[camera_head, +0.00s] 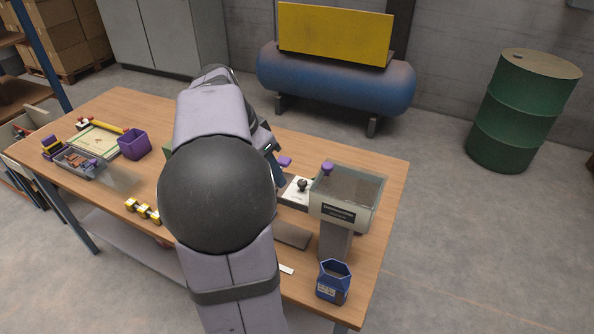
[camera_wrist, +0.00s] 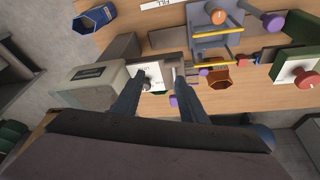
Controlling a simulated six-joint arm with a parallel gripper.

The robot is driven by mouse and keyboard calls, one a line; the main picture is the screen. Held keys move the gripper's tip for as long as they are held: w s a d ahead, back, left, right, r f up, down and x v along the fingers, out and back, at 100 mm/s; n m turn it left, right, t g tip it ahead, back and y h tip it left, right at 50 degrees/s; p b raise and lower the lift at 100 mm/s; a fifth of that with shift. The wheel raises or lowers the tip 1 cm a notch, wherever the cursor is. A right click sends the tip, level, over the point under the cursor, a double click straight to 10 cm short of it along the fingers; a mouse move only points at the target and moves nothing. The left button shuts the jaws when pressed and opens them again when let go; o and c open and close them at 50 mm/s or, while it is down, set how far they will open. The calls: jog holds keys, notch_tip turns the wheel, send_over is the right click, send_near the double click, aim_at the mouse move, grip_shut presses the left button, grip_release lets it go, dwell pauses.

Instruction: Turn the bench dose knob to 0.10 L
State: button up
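The dose knob is a small black knob (camera_head: 302,185) on a white dial plate (camera_head: 296,194), beside the hopper on the bench. In the wrist view the knob (camera_wrist: 147,83) shows close to the left finger, between the two fingers. The plate's markings are too small to read. My gripper (camera_wrist: 158,76) is open, its two dark fingers spread over the plate. I cannot tell whether a finger touches the knob. In the head view my arm hides most of the gripper.
A clear-walled hopper (camera_head: 347,188) stands right of the plate. A blue hexagonal container (camera_head: 333,285) is at the front right. A purple bin (camera_head: 134,144), a grey tray (camera_head: 82,163) and yellow weights (camera_head: 142,210) lie left. The wrist view shows a brown hexagonal container (camera_wrist: 217,78).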

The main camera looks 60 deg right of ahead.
aim_at(301, 182)
jog(key=s+d+r+m, duration=0.3)
jog(key=s, duration=0.1)
jog(key=shift+g, duration=0.3)
jog(key=shift+w+p+x, duration=0.15)
jog(key=shift+p+x, duration=0.5)
jog(key=shift+x, duration=1.3)
jog(key=shift+w+p+x, duration=0.2)
jog(key=shift+p+x, duration=0.4)
jog(key=shift+x, duration=1.35)
jog(key=shift+c, duration=0.4)
jog(key=shift+n, duration=0.3)
grip_shut()
